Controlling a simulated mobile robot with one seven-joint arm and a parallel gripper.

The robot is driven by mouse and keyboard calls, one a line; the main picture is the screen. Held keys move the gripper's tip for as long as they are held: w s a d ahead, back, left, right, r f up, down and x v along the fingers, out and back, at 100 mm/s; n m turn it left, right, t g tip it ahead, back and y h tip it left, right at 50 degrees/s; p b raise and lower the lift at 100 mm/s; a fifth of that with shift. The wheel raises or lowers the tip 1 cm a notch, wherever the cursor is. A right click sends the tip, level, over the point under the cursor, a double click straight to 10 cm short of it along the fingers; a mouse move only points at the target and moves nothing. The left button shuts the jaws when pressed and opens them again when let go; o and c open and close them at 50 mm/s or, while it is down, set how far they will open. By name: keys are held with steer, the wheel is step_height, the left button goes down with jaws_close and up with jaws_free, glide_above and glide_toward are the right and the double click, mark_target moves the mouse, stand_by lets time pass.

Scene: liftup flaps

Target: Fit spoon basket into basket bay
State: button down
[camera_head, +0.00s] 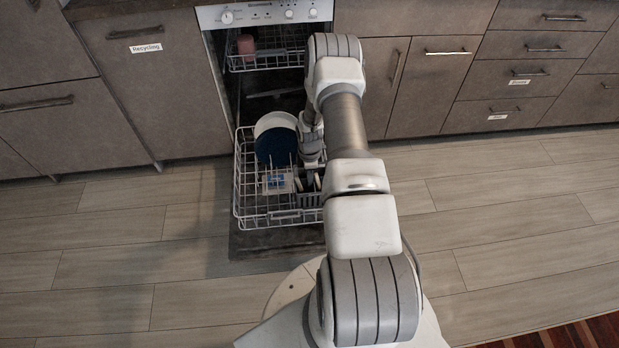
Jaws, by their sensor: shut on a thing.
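The spoon basket (309,200) is a small dark grey holder at the front right of the pulled-out lower dishwasher rack (262,217). My gripper (308,182) points down at the basket's top and is shut on it. My arm hides the basket's right side. The basket bay cannot be made out; that part of the rack is mostly behind my gripper and arm. I cannot tell whether the basket rests on the rack floor or hangs slightly above it.
A white plate (275,120) and a dark blue plate (276,145) stand at the rack's back. The upper rack (266,62) holds a reddish cup (245,44). The floor at right is clear.

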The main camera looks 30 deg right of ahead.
mark_target(310, 190)
steer(key=shift+b, duration=0.3)
steer(key=shift+f+b, duration=3.6)
steer(key=shift+f, duration=0.65)
steer(key=c, duration=0.8)
jaws_free()
steer(key=shift+c, duration=0.2)
steer(key=shift+r, duration=0.1)
step_height(310, 190, up, 17)
steer(key=p, duration=0.6)
steer(key=shift+r, duration=0.15)
